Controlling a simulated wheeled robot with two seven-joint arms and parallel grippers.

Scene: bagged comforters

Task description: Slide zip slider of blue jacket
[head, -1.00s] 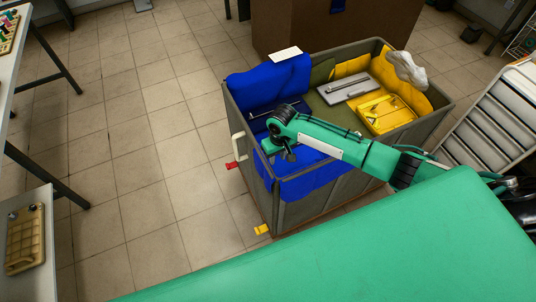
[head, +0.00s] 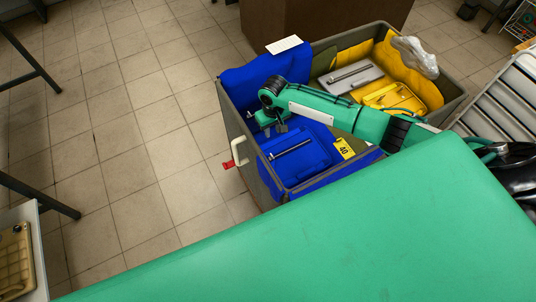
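Blue padded material (head: 262,80), which appears to be the blue jacket, drapes over the left end of a grey bin. A flat blue panel (head: 312,150) lies lower in the bin, with a dark metal bar (head: 290,150) across it; I cannot tell whether this is the zip slider. My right gripper (head: 279,126) is over the blue material, just behind the bar. It points down, and its fingertips are small and dark, so I cannot see whether they hold anything. My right arm hides part of the blue material. My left gripper is out of view.
The grey bin's rim (head: 244,135) surrounds the items. A grey tray (head: 352,78) and yellow padded material (head: 424,88) fill its far right. A yellow tag marked 40 (head: 344,148) and a red-ended handle (head: 229,163) are near.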

